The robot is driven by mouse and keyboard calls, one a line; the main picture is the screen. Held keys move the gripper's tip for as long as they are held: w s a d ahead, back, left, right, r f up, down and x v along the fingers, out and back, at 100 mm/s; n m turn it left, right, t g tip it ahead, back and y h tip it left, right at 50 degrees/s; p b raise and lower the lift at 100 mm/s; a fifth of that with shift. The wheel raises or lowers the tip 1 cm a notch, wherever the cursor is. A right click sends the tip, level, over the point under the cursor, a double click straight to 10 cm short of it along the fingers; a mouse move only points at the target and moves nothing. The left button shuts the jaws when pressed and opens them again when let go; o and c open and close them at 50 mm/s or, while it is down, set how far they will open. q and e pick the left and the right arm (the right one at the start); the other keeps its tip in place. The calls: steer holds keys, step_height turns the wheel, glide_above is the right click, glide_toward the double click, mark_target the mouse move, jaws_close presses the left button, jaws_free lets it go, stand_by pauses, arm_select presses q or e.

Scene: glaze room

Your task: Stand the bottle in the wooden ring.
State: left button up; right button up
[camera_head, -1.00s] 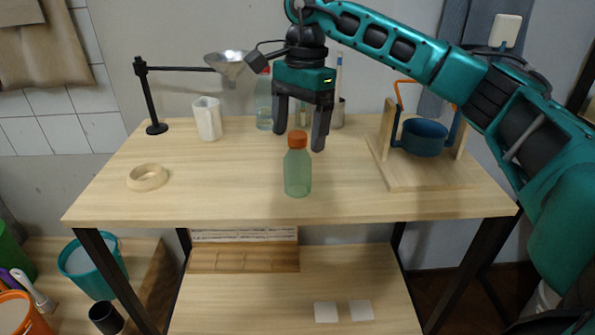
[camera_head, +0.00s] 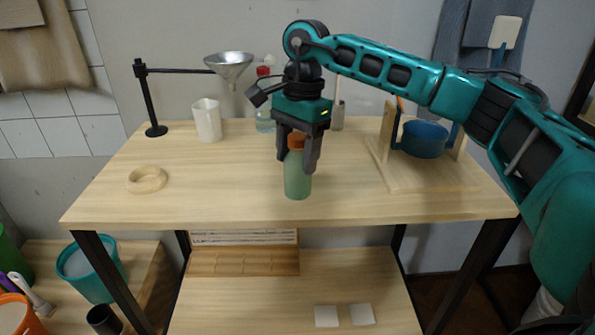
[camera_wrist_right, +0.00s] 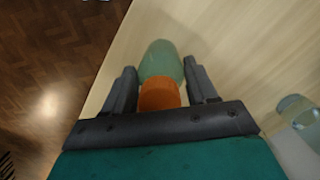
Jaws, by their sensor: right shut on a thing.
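The green bottle (camera_head: 297,182) with an orange cap stands upright on the table, near the front middle. In the right wrist view the bottle (camera_wrist_right: 161,62) lies between the fingers, its orange cap (camera_wrist_right: 159,94) closest to the palm. My right gripper (camera_head: 297,168) comes down from above and is shut on the bottle's upper part, just under and around the cap. The wooden ring (camera_head: 147,180) lies flat and empty on the table's left side, well to the left of the bottle. My left gripper is not in view.
A clear bottle (camera_head: 264,115) stands behind my gripper. A wooden frame with a blue pot (camera_head: 424,139) is on the right. The table (camera_head: 220,185) between bottle and ring is clear.

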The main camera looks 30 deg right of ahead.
steer(key=shift+r, duration=0.1)
steer(key=c, duration=0.5)
